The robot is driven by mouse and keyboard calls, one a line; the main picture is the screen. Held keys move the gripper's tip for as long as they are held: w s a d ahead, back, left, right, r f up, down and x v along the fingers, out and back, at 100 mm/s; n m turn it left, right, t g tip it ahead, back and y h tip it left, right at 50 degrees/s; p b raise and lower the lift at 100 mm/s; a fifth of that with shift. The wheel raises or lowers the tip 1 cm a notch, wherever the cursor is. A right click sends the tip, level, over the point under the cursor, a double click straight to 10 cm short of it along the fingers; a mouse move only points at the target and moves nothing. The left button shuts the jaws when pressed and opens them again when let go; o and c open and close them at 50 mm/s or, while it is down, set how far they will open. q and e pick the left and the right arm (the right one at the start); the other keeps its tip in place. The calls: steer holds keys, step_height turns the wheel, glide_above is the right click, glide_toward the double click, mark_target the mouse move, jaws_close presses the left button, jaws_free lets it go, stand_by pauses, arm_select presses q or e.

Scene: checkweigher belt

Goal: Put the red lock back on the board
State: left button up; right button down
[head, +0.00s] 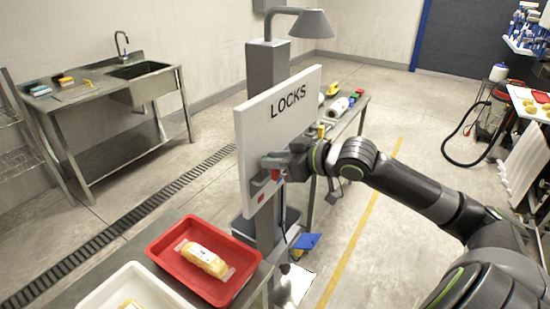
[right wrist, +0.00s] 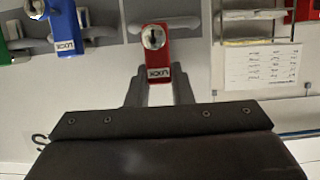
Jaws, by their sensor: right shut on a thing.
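The white board (head: 290,135) marked LOCKS stands upright on a grey post in the head view. My right gripper (head: 272,173) is at the lower part of its face. In the right wrist view the red lock (right wrist: 158,72), with a label reading LOCK, sits between the two fingertips (right wrist: 158,92), which are shut on it. Its top end is in front of a grey holder (right wrist: 182,22) on the board; I cannot tell whether it hangs there. A blue lock (right wrist: 66,30) and part of a green lock (right wrist: 5,48) are to its left. My left gripper is not in view.
A paper sheet (right wrist: 262,66) and a wire rack (right wrist: 257,14) are right of the lock. In the head view a red tray (head: 160,247) with a yellow pack (head: 205,259) and a white tray (head: 95,295) stand before the board. A sink bench (head: 95,97) is at left.

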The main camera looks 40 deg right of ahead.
steer(key=shift+f+b, duration=0.8)
steer(key=shift+f, duration=0.55)
steer(key=c, duration=1.2)
jaws_free()
